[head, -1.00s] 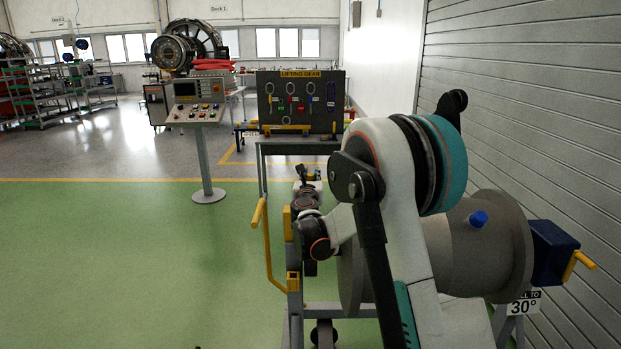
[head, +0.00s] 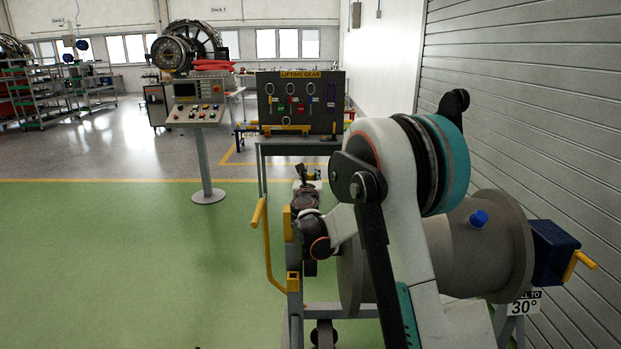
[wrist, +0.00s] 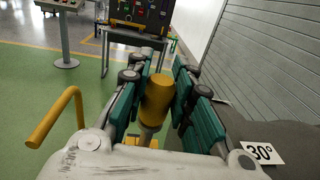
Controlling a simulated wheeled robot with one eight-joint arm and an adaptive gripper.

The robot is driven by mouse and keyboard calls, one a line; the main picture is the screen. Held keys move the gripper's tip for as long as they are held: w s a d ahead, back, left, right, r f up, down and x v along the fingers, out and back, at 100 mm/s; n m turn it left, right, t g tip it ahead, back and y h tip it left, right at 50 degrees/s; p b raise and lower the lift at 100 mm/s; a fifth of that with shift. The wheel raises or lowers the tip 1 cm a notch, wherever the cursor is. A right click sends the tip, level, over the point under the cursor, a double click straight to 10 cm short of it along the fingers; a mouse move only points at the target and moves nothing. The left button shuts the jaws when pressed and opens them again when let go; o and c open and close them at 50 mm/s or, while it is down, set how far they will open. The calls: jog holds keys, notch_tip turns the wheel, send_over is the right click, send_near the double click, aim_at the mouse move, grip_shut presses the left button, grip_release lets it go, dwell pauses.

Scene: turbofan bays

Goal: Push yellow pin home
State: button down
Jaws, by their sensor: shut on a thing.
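In the wrist view the yellow pin (wrist: 157,98) shows as a thick yellow cylinder, slightly tilted, with a paler narrow shaft below it. My gripper (wrist: 158,82) has its teal-padded fingers on both sides of the pin's head and is shut on it. The pin's lower end and the hole are hidden behind my gripper's body. In the head view my gripper (head: 305,180) is small and partly hidden by my own arm, beside the grey drum-shaped stand (head: 455,240). The pin cannot be made out there.
A yellow handle (wrist: 55,130) rises left of my gripper, and it also shows in the head view (head: 268,245). A 30° sign (wrist: 262,153) is at the lower right. A lifting gear board (head: 300,105) and a control console (head: 195,105) stand behind. Green floor at left is clear.

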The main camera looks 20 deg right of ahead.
jog(key=shift+f+b, duration=2.05)
jog(key=shift+f, duration=0.7)
dwell(0.4)
jog(key=c, duration=1.2)
grip_release()
jog(key=shift+c, duration=0.2)
jog(key=shift+s, duration=0.1)
jog(key=v, duration=1.2)
jog(key=shift+a, duration=0.1)
